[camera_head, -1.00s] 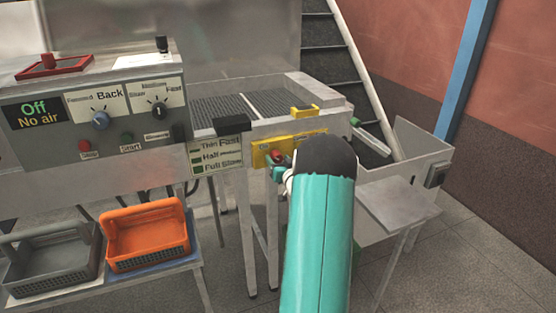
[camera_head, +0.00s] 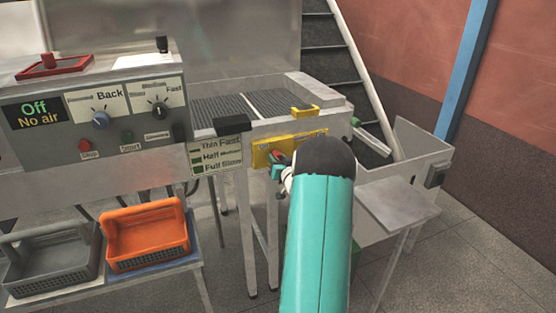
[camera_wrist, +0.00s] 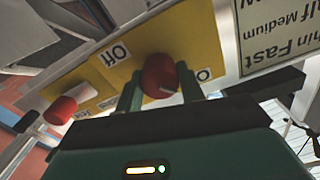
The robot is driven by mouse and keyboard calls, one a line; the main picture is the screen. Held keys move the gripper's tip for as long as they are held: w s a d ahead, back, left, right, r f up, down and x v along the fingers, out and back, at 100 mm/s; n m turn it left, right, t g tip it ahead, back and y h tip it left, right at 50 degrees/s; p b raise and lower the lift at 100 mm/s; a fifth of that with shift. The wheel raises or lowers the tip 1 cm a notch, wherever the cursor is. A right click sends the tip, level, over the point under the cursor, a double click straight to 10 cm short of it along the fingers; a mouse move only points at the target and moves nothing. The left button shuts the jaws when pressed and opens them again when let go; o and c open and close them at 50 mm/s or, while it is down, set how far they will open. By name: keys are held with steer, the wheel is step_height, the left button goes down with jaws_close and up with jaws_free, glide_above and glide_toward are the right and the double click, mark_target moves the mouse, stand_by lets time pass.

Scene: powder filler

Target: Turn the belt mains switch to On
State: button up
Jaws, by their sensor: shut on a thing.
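The switch is a red round knob (camera_wrist: 158,72) on a yellow plate (camera_wrist: 200,45) in the wrist view, where the picture is upside down. A label reading "Off" is left of the knob; another label, partly hidden, starts with "O" at its right. A pale mark shows on the knob's lower edge. My gripper (camera_wrist: 160,86) has one green finger on each side of the knob and is shut on it. In the head view, the yellow plate (camera_head: 261,154) is on the belt frame's front, and my gripper (camera_head: 279,168) and arm partly cover the knob.
A second red knob (camera_wrist: 66,109) sticks out left of the switch in the wrist view. The control box (camera_head: 95,115) reads "Off" and "No air". Grey (camera_head: 45,272) and orange (camera_head: 150,258) baskets stand below. A small side table (camera_head: 398,210) is right of my arm.

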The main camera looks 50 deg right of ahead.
steer(key=m, duration=0.8)
steer(key=shift+m, duration=0.3)
steer(key=m, duration=0.4)
steer(key=shift+m, duration=0.3)
steer(key=m, duration=0.4)
steer(key=shift+f+m, duration=0.1)
steer(key=shift+m, duration=0.2)
steer(key=o, duration=1)
steer(key=shift+s, duration=0.1)
